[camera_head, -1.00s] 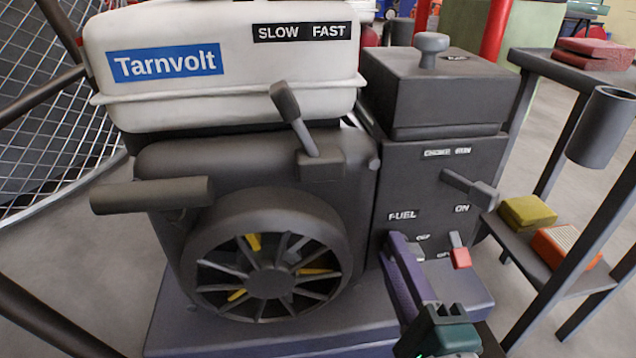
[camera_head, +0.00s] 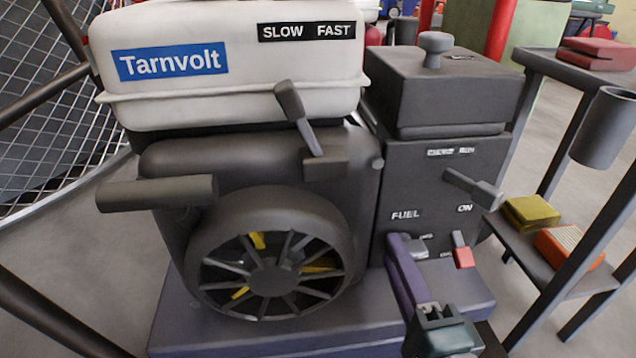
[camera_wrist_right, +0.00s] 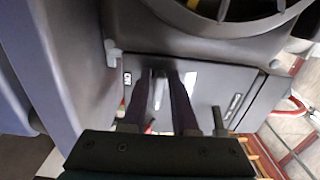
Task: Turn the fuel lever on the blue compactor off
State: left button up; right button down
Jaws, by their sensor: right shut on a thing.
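The machine's engine has a dark grey body, a white tank (camera_head: 225,70) marked Tarnvolt, and a blue-purple base (camera_head: 270,335). The FUEL label (camera_head: 405,215) is on the dark panel at the engine's right. The grey fuel lever (camera_head: 417,246) shows low on that panel, partly hidden by a finger. My right gripper (camera_head: 402,243) reaches up to it from below and is shut on it. In the right wrist view, the two dark fingers of the right gripper (camera_wrist_right: 160,78) stand either side of the light grey lever (camera_wrist_right: 158,92). My left gripper is not in view.
A red-tipped switch (camera_head: 463,254) sits close right of the gripper, below the ON label. A grey choke lever (camera_head: 474,189) sticks out above it. A throttle lever (camera_head: 297,115) and fan housing (camera_head: 269,282) are left. A shelf stand (camera_head: 555,272) is at the right.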

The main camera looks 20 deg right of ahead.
jog(key=c, duration=0.9)
grip_release()
jog(key=shift+s+d, duration=0.1)
jog(key=shift+o, duration=0.2)
jog(key=shift+s, duration=0.15)
jog(key=p+v, duration=0.2)
jog(key=v, duration=0.7)
jog(key=shift+s, duration=0.35)
